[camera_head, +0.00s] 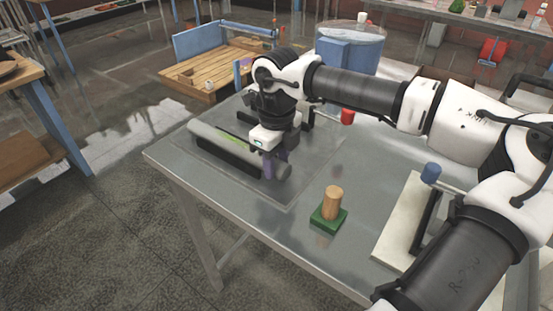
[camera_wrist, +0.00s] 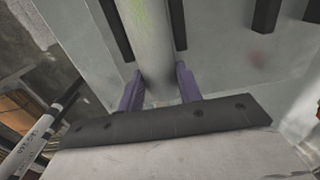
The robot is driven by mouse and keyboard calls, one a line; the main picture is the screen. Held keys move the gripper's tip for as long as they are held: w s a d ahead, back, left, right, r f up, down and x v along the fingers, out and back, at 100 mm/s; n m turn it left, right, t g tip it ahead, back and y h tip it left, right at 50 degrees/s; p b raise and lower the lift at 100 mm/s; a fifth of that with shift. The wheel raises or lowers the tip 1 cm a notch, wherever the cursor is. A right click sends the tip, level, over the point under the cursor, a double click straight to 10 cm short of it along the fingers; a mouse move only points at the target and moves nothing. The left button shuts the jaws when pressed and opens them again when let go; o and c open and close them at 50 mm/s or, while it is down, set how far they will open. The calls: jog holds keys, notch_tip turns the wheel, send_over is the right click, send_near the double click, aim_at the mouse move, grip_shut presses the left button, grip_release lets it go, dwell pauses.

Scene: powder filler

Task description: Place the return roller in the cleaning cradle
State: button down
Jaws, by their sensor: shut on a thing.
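The return roller (camera_head: 214,141) is a long grey cylinder with a green smear, lying near the table's left edge in the head view. In the wrist view the roller (camera_wrist: 150,30) runs away from my gripper between two dark rails (camera_wrist: 117,30). My gripper (camera_head: 269,166) points down at the roller's near right end. Its purple fingers (camera_wrist: 159,88) are shut on the roller, one on each side. A dark support (camera_head: 228,156) shows along the roller's front side. I cannot tell whether the roller rests on it or is just above, or which support is the cleaning cradle.
Other dark brackets (camera_head: 307,118) stand behind my gripper. A wooden peg on a green base (camera_head: 328,216), a red cap (camera_head: 347,117) and a pale board with a blue-knobbed frame (camera_head: 430,173) are on the table.

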jog(key=shift+f, duration=0.2)
jog(key=c, duration=0.9)
grip_release()
jog(key=shift+r, duration=0.1)
jog(key=shift+c, duration=0.2)
notch_tip(320, 180, up, 12)
jog(key=b, duration=0.1)
jog(key=shift+r, duration=0.15)
